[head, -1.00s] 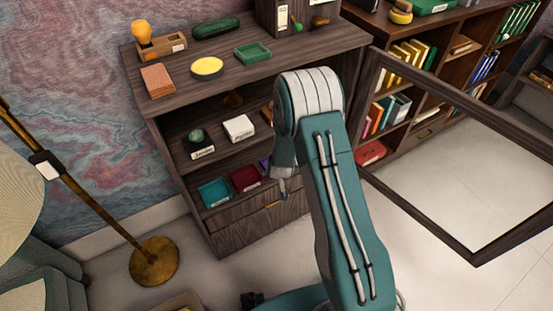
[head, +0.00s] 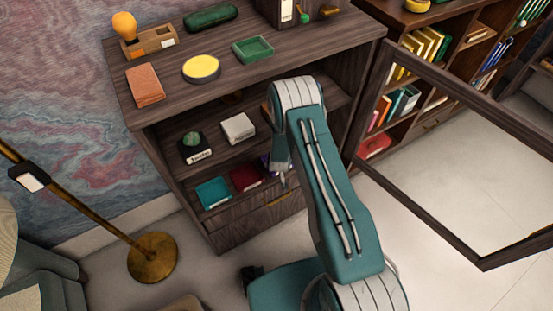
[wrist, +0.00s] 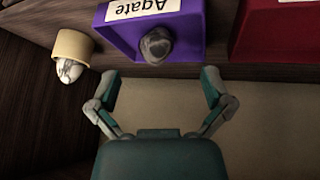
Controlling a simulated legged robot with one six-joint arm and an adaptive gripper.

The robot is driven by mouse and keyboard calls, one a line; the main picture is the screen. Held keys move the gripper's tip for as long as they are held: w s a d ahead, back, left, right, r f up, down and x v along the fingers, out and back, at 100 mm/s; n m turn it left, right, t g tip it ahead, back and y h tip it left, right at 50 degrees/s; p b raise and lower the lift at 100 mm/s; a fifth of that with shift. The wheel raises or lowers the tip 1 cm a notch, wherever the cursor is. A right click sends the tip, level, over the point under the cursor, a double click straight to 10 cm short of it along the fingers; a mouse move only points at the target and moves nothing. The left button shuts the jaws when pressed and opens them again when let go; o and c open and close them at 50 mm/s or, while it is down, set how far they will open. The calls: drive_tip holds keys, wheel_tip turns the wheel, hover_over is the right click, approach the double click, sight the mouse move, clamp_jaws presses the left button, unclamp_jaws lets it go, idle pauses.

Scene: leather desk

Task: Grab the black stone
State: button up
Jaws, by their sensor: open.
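A dark grey stone (wrist: 157,46) lies at the near edge of a purple tray (wrist: 193,32) labelled "Agate" in the wrist view. It is the darkest stone I see; whether it is truly black I cannot tell. My gripper (wrist: 160,83) is open and empty, its two fingers spread below the tray in the picture, with the stone between and beyond their tips. In the head view my gripper (head: 282,178) is at the cabinet's lower shelf, and my arm hides much of that area. The purple tray (head: 266,164) shows only partly there, and the stone cannot be made out.
A red tray (wrist: 276,36) is right of the purple one. A cream cup-like object (wrist: 73,46) with a white, veined piece is at left, near the dark side wall. Teal (head: 213,193) and red trays share the shelf. An open glass door (head: 463,160) stands right of my arm.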

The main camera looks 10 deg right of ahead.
drive_tip(key=shift+w+d+f, duration=0.25)
drive_tip(key=shift+w+f, duration=0.1)
drive_tip(key=shift+f, duration=0.15)
drive_tip(key=x, duration=0.4)
drive_tip(key=shift+w+d, duration=0.15)
drive_tip(key=shift+w, duration=0.15)
drive_tip(key=shift+w+f, duration=0.15)
drive_tip(key=shift+w, duration=0.05)
drive_tip(key=c, duration=1.3)
